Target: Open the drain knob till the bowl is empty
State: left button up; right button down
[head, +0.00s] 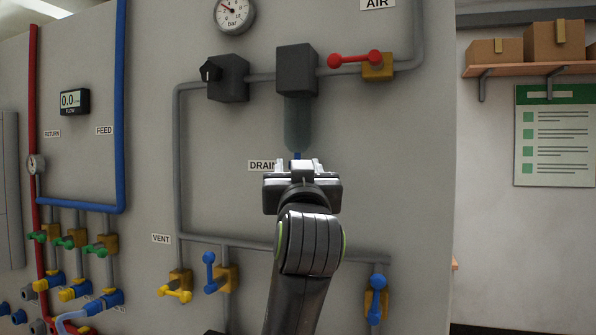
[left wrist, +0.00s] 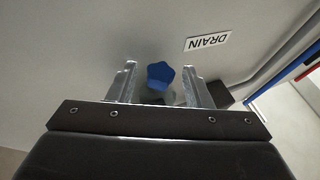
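The blue drain knob (left wrist: 160,74) is in the left wrist view, below the upside-down DRAIN label (left wrist: 207,42). In the head view only a sliver of the knob (head: 297,155) shows above my left gripper (head: 301,165). The gripper's two fingers are apart, one on each side of the knob, with gaps between fingers and knob; it also shows in the left wrist view (left wrist: 159,69). The grey-green translucent bowl (head: 298,126) hangs under a dark block (head: 296,70), just above the gripper. I cannot make out a liquid level in it. My right gripper is not in view.
A grey pipe runs around the bowl on the panel. A red-handled valve (head: 356,60) and black regulator knob (head: 210,71) flank the block. Yellow (head: 176,289) and blue (head: 210,272) valve handles sit lower left, another blue handle (head: 376,295) lower right.

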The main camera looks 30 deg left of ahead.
pick_arm(q)
jog(key=shift+o, duration=0.2)
jog(key=shift+s+f, duration=0.1)
jog(key=b+v, duration=0.8)
jog(key=v, duration=0.9)
jog(key=shift+s+d, duration=0.1)
jog(key=shift+d, duration=0.05)
